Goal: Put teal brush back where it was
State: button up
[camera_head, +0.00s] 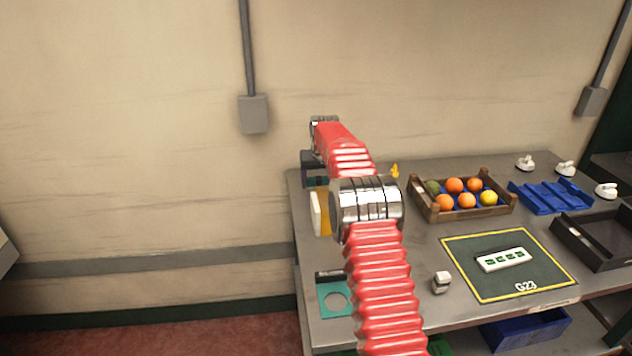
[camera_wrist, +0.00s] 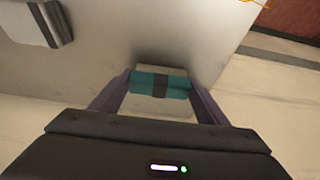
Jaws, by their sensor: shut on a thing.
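The teal brush (camera_wrist: 145,82) is between the two fingers of my gripper (camera_wrist: 159,92) in the wrist view. It has a teal body with a dark band across its middle and pale parts on both sides. In the head view my gripper (camera_head: 314,170) is over the far left corner of the table, partly hidden by my red arm. Only a small dark teal bit shows there, too small to tell clearly. A teal square with a round pale centre (camera_head: 325,312) lies at the table's front left, partly behind my arm.
A white and yellow item (camera_head: 317,213) stands at the table's left edge, below my gripper. A wooden crate (camera_head: 463,214) of fruit, a blue rack (camera_head: 548,197), a black tray (camera_head: 590,250) and a dark mat (camera_head: 480,282) with a white strip (camera_head: 502,259) fill the right.

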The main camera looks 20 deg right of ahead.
jog(key=shift+f, duration=0.15)
jog(key=o, duration=1.1)
jog(key=shift+o, duration=0.5)
jog(key=shift+o, duration=0.9)
